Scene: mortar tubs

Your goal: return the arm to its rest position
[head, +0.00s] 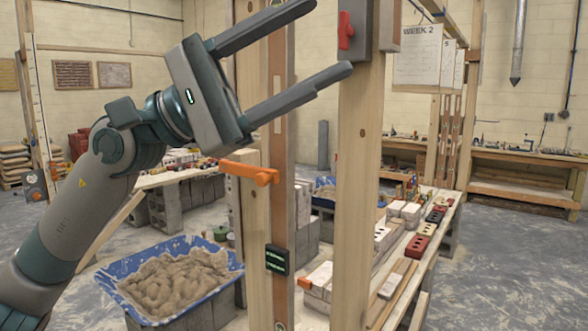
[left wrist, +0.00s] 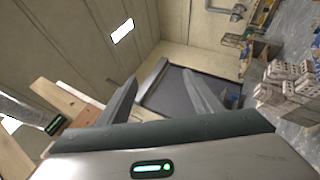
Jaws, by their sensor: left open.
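My left gripper (head: 332,38) is raised at the upper middle of the head view, its arm coming in from the left. Its two long dark fingers are spread wide apart and point to the upper right, with nothing between them. In the left wrist view the open fingers (left wrist: 160,90) show with an empty gap between them. In the head view the fingers overlap wooden posts; I cannot tell the exact distance between them. My right gripper is in neither view.
A wooden post (head: 358,190) and a frame with an orange clamp (head: 250,172) stand close by. A red switch (head: 345,30) is on a grey box. Below is a blue tub (head: 112,278) of mortar. Bricks (head: 417,246) lie on a bench at right. Open floor lies farther right.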

